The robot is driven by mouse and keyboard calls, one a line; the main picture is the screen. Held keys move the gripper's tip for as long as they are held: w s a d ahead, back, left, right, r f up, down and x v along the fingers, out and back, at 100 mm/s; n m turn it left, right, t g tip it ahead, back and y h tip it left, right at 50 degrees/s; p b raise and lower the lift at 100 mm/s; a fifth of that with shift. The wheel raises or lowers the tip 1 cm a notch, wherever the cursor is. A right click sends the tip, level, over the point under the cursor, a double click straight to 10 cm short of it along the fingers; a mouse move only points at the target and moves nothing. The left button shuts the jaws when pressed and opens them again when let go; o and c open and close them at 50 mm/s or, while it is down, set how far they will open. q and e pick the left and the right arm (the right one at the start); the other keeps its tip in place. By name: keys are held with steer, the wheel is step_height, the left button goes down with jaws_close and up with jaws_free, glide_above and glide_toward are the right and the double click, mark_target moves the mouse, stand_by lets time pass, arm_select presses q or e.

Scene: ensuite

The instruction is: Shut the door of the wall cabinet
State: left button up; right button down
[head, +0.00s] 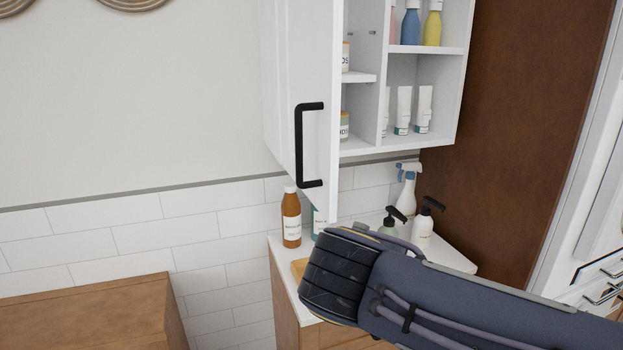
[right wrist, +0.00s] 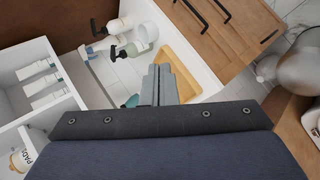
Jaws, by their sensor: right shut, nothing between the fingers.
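The white wall cabinet (head: 422,148) hangs at the upper middle of the head view. Its door (head: 318,60) stands open, swung out toward me on the left side, with a black bar handle (head: 300,145) on its face. The open shelves show behind it. My right arm comes in from the right in the head view, below the cabinet, and its gripper is hidden there. In the right wrist view my right gripper (right wrist: 160,85) is shut and empty, above the counter; the cabinet shelves (right wrist: 38,105) are at the left. My left gripper is not in view.
A white counter (head: 445,258) below holds a brown bottle (head: 291,218), pump bottles (head: 422,226), a spray bottle (head: 408,187) and a wooden tray (right wrist: 190,70). A wooden cabinet (head: 90,310) stands at the lower left.

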steer(key=s+a+r+n+t+h, duration=0.15)
steer(key=a+r+t, duration=0.25)
steer(key=a+r, duration=0.4)
steer(key=s+a+r+t+h, duration=0.1)
steer(key=s+a+r+t, duration=0.25)
steer(key=a+r, duration=0.55)
steer(key=p, duration=0.2)
glide_toward(324, 172)
steer(key=w, duration=0.4)
steer(key=shift+w+a+f, duration=0.15)
steer(key=shift+w+a, duration=0.05)
steer(key=shift+a, duration=0.2)
steer(key=shift+w+d+t, duration=0.15)
steer(key=shift+d, duration=0.4)
steer(key=shift+w+d+t, duration=0.1)
steer(key=shift+w+d, duration=0.05)
steer(key=shift+d, duration=0.4)
steer(key=shift+w+d+f+n, duration=0.1)
steer(key=shift+w+d+n, duration=0.15)
steer(key=shift+d, duration=0.3)
steer(key=shift+d, duration=0.1)
